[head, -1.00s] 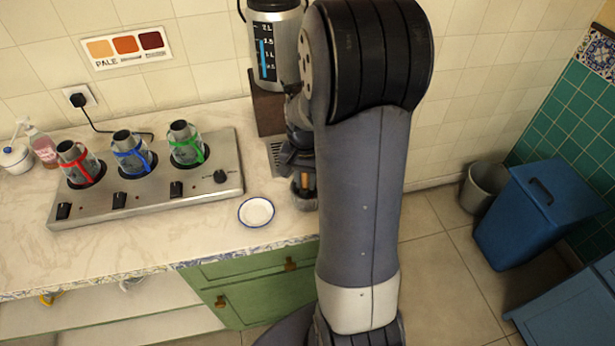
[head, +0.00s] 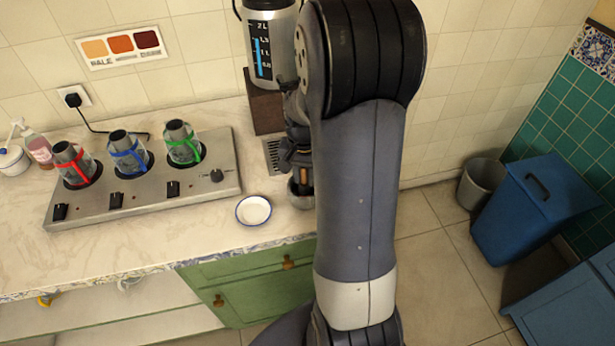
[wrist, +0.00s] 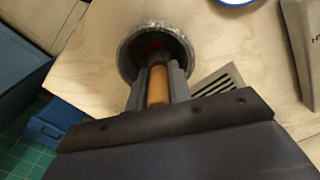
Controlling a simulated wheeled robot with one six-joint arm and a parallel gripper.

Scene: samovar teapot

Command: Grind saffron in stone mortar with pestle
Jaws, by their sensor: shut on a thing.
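The grey stone mortar (head: 301,201) stands on the counter near its right edge, partly hidden by my arm in the head view. In the wrist view the mortar rim (wrist: 125,52) lies just ahead of my fingers. My gripper (wrist: 157,72) is shut on the brown pestle (wrist: 157,88), whose lower end is inside the mortar. In the head view my gripper (head: 299,160) is just above the mortar. A small red patch (wrist: 152,46) shows inside the mortar, mostly in shadow; I cannot tell its form.
A white saucer (head: 254,221) with a blue rim lies left of the mortar. A metal burner stand (head: 205,185) carries several glass pots. A tall urn (head: 270,45) stands behind the mortar, with a drip grate (head: 271,152) below. A blue bin (head: 545,200) stands on the floor at right.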

